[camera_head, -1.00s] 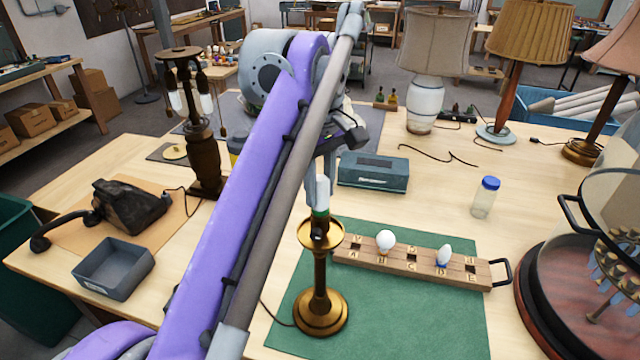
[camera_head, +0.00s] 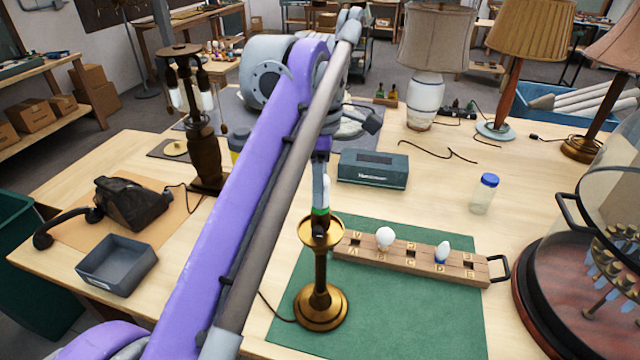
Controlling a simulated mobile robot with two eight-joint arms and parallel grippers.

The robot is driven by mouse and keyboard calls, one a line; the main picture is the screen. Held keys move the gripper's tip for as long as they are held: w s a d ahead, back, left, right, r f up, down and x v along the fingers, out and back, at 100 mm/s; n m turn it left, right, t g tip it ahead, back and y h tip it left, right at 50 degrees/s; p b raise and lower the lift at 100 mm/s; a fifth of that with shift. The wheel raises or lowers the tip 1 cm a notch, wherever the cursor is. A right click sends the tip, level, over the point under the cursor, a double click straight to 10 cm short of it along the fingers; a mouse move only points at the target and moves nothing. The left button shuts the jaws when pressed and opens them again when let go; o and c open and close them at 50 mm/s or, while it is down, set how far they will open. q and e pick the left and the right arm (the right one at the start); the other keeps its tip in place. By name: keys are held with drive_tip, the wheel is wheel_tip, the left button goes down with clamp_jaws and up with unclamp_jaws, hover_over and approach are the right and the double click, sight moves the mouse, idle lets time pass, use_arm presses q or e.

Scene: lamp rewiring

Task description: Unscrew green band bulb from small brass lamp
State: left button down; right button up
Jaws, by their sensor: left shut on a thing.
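The small brass lamp (camera_head: 320,306) stands upright on a green mat (camera_head: 440,325). The green band bulb (camera_head: 320,211) stands upright at the lamp's top, above its brass cup. My left gripper (camera_head: 321,190) reaches down from above and is shut on the bulb's upper part. Its fingers hide part of the glass. I cannot tell whether the bulb's base is still in the socket. My right gripper is not in view.
A wooden bulb rack (camera_head: 412,262) with two white bulbs lies right of the lamp. A grey-green box (camera_head: 372,170), a blue-capped jar (camera_head: 484,194) and a glass dome (camera_head: 610,230) stand around. A grey tray (camera_head: 117,265) sits left.

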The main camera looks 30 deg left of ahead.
use_arm(q)
drive_tip(key=n, duration=0.3)
drive_tip(key=shift+r, duration=0.1)
drive_tip(key=n+p, duration=0.1)
drive_tip(key=n, duration=0.4)
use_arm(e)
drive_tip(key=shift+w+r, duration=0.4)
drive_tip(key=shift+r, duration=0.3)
use_arm(q)
drive_tip(key=shift+c, duration=2.2)
unclamp_jaws()
